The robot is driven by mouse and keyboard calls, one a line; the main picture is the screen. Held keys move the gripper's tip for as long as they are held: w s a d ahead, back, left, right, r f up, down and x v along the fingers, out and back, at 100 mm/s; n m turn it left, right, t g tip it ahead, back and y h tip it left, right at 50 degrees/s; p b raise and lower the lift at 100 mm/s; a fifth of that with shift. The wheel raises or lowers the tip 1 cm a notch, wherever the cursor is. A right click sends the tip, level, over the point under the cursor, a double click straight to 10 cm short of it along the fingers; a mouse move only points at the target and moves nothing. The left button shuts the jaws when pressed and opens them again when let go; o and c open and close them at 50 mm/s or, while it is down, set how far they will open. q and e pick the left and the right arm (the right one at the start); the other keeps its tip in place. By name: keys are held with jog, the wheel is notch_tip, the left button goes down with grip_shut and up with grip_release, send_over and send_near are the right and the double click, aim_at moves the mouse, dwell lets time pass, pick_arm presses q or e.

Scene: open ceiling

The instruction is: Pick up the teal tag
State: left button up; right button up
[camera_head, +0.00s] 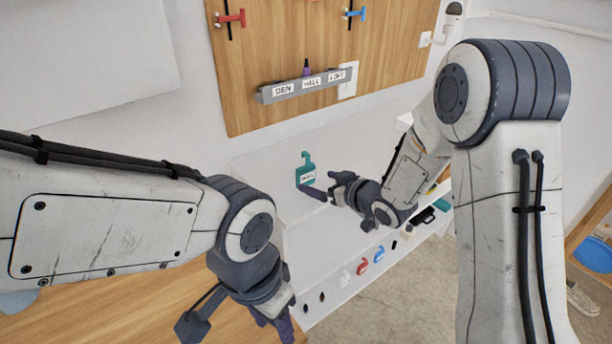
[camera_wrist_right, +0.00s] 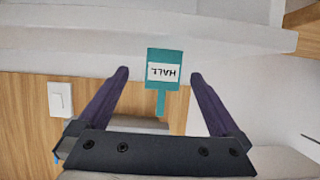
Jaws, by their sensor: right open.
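The teal tag (camera_head: 305,172) has a hooked top and a white label, and it lies on or against a white surface below the wall board. In the right wrist view the tag (camera_wrist_right: 164,55) shows upside down, its label reading HALL, with its narrow stem pointing into the gap between my fingers. My right gripper (camera_head: 318,184) is open beside the tag; its purple fingers (camera_wrist_right: 160,75) stand apart on either side of it, with clear gaps. My left gripper (camera_head: 283,327) hangs low at the bottom of the head view, away from the tag; its jaw opening is unclear.
A grey rack (camera_head: 307,84) labelled DEN, HALL and LOFT is mounted on the wooden wall board (camera_head: 390,45). Red (camera_head: 230,18) and blue (camera_head: 355,13) fittings sit above it. Red (camera_head: 363,267) and blue (camera_head: 379,254) tags hang lower down. My right arm crosses the right side.

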aim_at(308, 180)
jog(key=p+x, duration=0.1)
jog(key=x, duration=0.5)
jog(key=shift+s+a, duration=0.2)
jog(key=shift+a, duration=0.05)
jog(key=c, duration=1.4)
